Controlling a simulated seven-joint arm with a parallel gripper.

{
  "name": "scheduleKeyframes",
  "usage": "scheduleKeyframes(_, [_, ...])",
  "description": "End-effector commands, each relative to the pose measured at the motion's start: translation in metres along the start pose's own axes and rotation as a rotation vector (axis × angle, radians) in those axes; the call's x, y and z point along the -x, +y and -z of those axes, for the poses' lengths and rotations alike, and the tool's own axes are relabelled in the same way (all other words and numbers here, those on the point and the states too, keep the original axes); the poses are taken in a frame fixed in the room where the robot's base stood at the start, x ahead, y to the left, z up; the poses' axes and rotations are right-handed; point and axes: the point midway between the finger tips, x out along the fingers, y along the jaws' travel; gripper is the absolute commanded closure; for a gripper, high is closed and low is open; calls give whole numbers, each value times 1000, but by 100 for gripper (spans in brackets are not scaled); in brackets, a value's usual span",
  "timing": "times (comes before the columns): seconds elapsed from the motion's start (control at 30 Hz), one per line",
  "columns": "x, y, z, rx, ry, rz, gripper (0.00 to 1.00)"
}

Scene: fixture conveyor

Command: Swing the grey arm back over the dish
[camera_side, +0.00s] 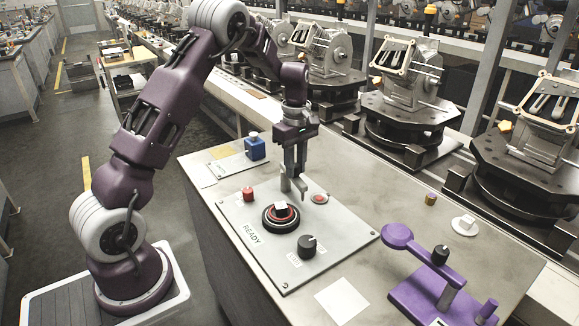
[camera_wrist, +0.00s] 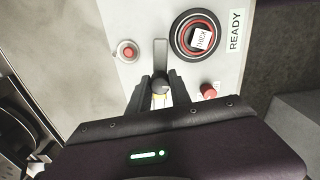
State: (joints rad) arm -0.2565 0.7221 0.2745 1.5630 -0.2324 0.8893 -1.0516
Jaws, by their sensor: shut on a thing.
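The grey arm (camera_wrist: 160,54) is a short flat bar on the panel, seen in the wrist view. It points up the picture, beside the dish and not over it. The dish (camera_wrist: 178,45) is a round black holder with a red ring, holding a white block (camera_wrist: 200,38) with lettering. The dish also shows in the side view (camera_side: 268,222). My gripper (camera_wrist: 161,88) is shut on the dark rounded knob (camera_wrist: 160,85) at the arm's near end. In the side view my gripper (camera_side: 294,178) points down at the panel behind the dish; its fingers partly hide the arm there.
The grey panel (camera_side: 315,235) carries a red button (camera_side: 249,194), a red round control (camera_side: 319,198) and a black knob (camera_side: 307,246). A blue block (camera_side: 255,149) stands behind. A purple stand (camera_side: 425,300) is at right, with a white disc (camera_side: 457,226) and small cylinder (camera_side: 431,199) beyond.

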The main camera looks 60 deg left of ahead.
Motion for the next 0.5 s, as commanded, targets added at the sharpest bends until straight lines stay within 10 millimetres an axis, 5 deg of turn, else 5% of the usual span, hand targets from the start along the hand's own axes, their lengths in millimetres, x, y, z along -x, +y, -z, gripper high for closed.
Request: scheduleKeyframes(0.5, [1, 30, -1, 456, 0, -5, 100])
